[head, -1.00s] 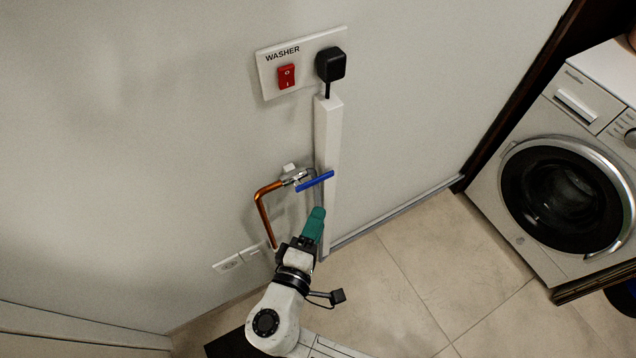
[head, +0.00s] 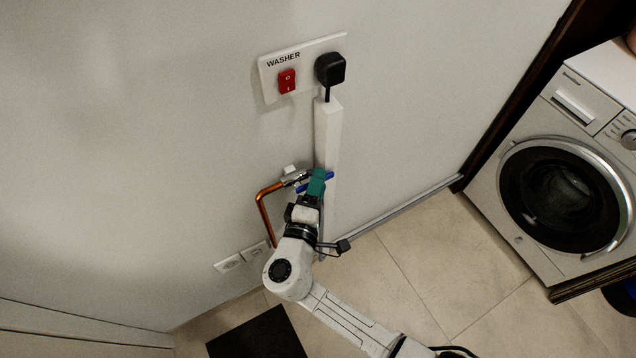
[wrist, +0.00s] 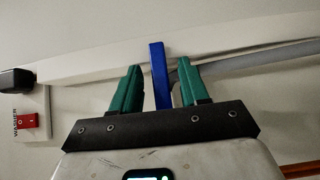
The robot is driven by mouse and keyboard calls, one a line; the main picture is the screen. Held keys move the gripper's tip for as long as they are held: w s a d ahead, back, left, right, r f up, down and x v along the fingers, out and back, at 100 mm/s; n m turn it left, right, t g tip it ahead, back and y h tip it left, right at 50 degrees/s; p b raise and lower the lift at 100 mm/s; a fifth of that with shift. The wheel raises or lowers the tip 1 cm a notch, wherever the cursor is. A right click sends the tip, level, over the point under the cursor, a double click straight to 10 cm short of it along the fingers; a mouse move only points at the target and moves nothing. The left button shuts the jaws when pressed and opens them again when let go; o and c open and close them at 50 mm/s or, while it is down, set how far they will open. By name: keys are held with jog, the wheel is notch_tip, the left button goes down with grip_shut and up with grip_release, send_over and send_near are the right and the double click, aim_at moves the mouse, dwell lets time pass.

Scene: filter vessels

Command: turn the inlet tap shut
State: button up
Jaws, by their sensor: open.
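The inlet tap has a blue lever handle (head: 329,176) on a metal valve body (head: 294,177) at the end of a copper pipe (head: 263,208) on the wall. My gripper (head: 318,178) is at the lever and covers its middle in the head view. In the wrist view the blue lever (wrist: 159,75) stands between the two green fingers of my gripper (wrist: 160,82). The fingers are open, with a visible gap on each side of the lever. The valve body is hidden in the wrist view.
A white cable duct (head: 327,130) runs down the wall right beside the tap. Above are a red switch (head: 287,81) and a black plug (head: 330,68) on a plate marked WASHER. A washing machine (head: 560,170) stands at the right. The floor between is clear.

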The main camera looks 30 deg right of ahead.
jog(key=shift+d, duration=0.1)
grip_shut()
dwell(0.4)
